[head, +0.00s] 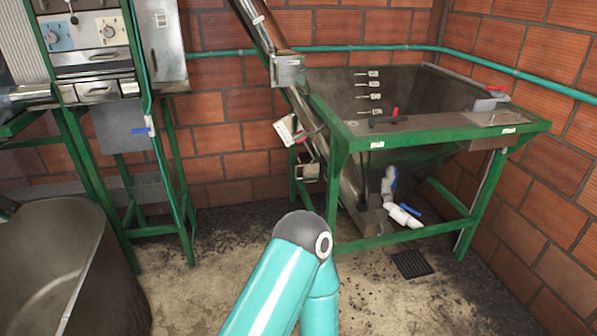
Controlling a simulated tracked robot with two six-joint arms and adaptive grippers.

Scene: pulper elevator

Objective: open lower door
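A slanted metal elevator tube (254,22) runs down from the top centre to the foot of a grey hopper (430,98) in a green frame. At its foot is a grey metal box-like end (369,222), close to the floor. I cannot tell which part is the lower door, or whether it is open. A small box with a dark face (307,171) sits beside the lower tube. One of my teal arms crosses the bottom centre, in front of the hopper frame. Neither gripper shows.
White pipes with blue-handled valves (402,215) hang under the hopper. A large metal tub (104,262) stands at left, below a green-framed machine (98,60). Brick walls close off the back and right.

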